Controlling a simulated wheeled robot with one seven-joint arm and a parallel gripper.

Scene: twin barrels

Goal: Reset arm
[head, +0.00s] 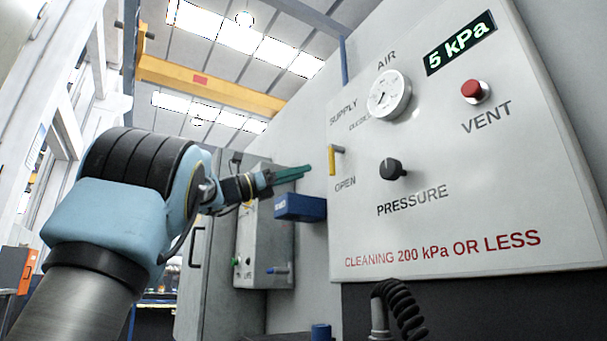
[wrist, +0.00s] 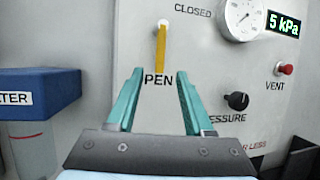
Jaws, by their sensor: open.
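My arm reaches in from the left in the head view. My gripper (head: 290,174) has teal fingers and is seen from the side near the left edge of the grey control panel (head: 470,220). In the wrist view my gripper (wrist: 158,95) is open, with nothing between its two fingers. The yellow supply lever (head: 332,160) points down toward the word OPEN. In the wrist view the lever (wrist: 161,50) shows above and between the fingertips, apart from them. The fingers partly cover the word OPEN.
The panel carries a gauge (head: 389,95), a display (head: 460,43) reading 5 kPa, a red vent button (head: 475,91) and a black pressure knob (head: 392,169). A blue-topped filter (head: 299,207) sits below my gripper. A black coiled hose (head: 400,306) is below the panel.

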